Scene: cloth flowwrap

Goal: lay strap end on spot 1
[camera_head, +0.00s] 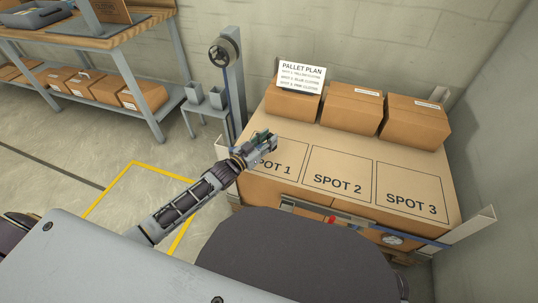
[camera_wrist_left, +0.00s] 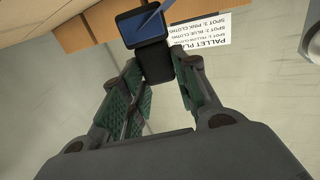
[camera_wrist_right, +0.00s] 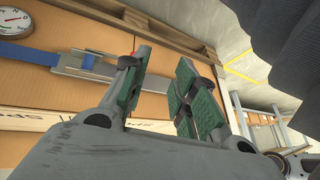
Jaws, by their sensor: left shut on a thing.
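Spot 1 (camera_head: 284,173) is a printed outline on the left of the brown top sheet; my gripper covers part of it. My left gripper (camera_head: 266,139) is over the far left part of that outline. In the left wrist view its green-padded fingers (camera_wrist_left: 160,72) are shut on the dark block-like strap end (camera_wrist_left: 158,64). A blue strap (camera_wrist_left: 149,18) shows at its top. In the head view the strap end is hard to make out. My right gripper (camera_wrist_right: 163,85) is open and empty in the right wrist view, close to the load's front side.
Spot 2 (camera_head: 338,186) and spot 3 (camera_head: 413,204) are bare. Brown boxes (camera_head: 352,107) and the pallet plan sign (camera_head: 301,75) stand at the back. A post with a strap reel (camera_head: 223,52) stands left of the load. A gauge (camera_wrist_right: 14,19) and a blue strap (camera_wrist_right: 30,55) are on the front.

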